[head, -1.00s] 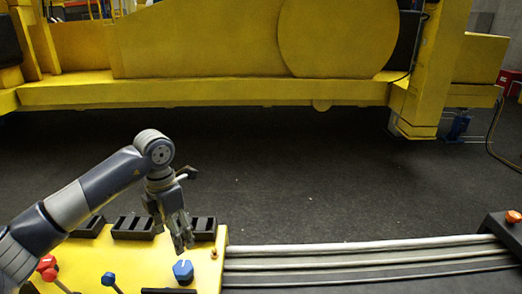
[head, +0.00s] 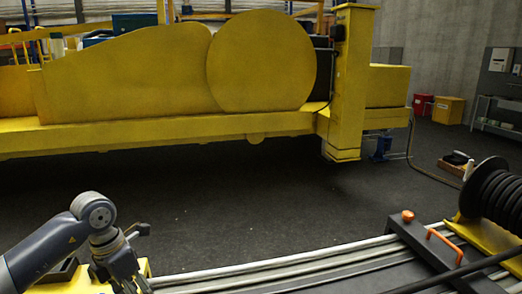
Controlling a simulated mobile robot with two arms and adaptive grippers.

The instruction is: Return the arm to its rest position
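My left arm comes in at the lower left of the head view. Its grey gripper (head: 135,284) hangs downward at the bottom edge, beside the right end of a yellow panel (head: 75,284). The fingertips are partly cut off by the frame, so I cannot tell whether they are open or shut. I see nothing held between them. Most of the panel is below the frame, and its knobs and levers are not visible. My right arm and gripper are not in view.
Long metal rails (head: 280,272) run from the panel to a dark block with an orange handle (head: 445,247). A black hose reel (head: 495,200) stands at right. A large yellow machine (head: 180,120) spans the back. Dark floor (head: 260,190) between is clear.

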